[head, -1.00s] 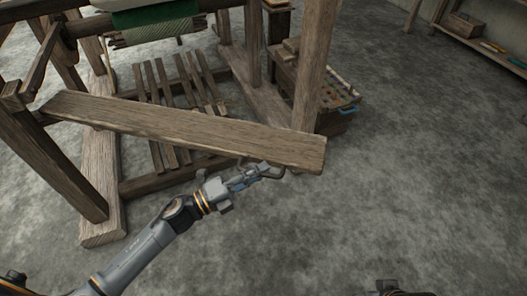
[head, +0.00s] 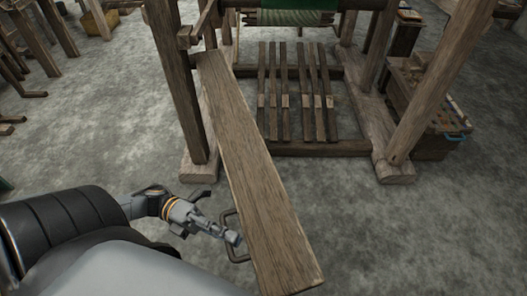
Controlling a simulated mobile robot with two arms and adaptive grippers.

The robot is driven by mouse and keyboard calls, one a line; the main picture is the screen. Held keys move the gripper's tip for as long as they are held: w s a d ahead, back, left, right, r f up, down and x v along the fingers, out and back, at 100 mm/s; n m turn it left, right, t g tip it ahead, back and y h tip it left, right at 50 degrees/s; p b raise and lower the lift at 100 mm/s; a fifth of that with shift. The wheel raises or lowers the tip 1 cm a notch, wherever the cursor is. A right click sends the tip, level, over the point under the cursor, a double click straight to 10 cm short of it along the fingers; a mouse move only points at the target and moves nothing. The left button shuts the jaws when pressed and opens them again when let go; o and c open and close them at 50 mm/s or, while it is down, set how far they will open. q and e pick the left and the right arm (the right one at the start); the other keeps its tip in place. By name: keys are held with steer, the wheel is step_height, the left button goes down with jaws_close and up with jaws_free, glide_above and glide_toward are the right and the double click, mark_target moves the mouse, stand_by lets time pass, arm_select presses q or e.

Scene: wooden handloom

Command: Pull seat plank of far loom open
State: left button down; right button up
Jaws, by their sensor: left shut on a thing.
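The seat plank (head: 250,170) is a long brown board of the wooden loom. Its far end meets the loom's left post (head: 178,80), and its near end juts out over the floor toward me, away from the right post (head: 440,85). A dark metal handle (head: 229,220) sticks out from the plank's left edge near its free end. My left gripper (head: 234,238) is shut on this handle, left of the plank. My right gripper is not in view.
Several treadles (head: 290,95) lie inside the loom frame, with green cloth (head: 290,17) above. A wooden chest (head: 425,110) stands at the right. Other wooden frames (head: 60,25) stand at the back left. The floor right of the plank is clear.

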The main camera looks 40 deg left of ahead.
arm_select(q)
steer(key=s+a+m+g, duration=0.1)
steer(key=s+a+g, duration=0.1)
steer(key=s+a, duration=0.3)
steer(key=shift+s+a, duration=0.4)
steer(key=shift+s, duration=0.05)
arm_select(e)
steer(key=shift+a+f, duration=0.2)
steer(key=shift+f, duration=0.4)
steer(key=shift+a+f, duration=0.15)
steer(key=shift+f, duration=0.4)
arm_select(q)
steer(key=c, duration=1.4)
jaws_free()
steer(key=shift+o, duration=0.2)
steer(key=a+f, duration=0.1)
steer(key=a, duration=1.1)
steer(key=shift+f, duration=0.3)
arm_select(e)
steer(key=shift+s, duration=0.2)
